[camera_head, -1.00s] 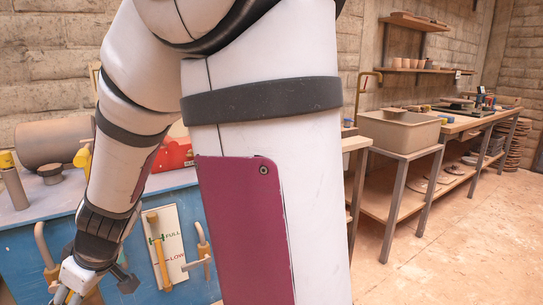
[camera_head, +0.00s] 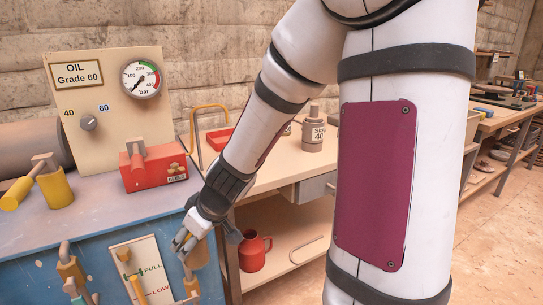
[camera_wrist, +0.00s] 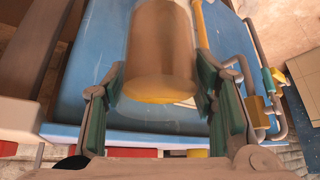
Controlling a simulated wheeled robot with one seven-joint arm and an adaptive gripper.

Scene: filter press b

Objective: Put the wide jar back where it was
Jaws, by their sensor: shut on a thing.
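My gripper (camera_head: 190,240) hangs in front of the blue machine's right end in the head view. In the wrist view my gripper (camera_wrist: 160,84) has its green-padded fingers on both sides of a wide brown jar (camera_wrist: 162,45) with a yellowish end. It is shut on this jar. In the head view the jar (camera_head: 199,256) shows only partly behind the fingers, off the bench top.
The blue machine (camera_head: 50,265) has a gauge panel (camera_head: 110,115), a red box (camera_head: 152,170), and pipes and a level plate on its front. The wooden table (camera_head: 270,172) holds a red tray (camera_head: 220,138). A red jug (camera_head: 254,252) stands on its lower shelf. My arm hides part of the table.

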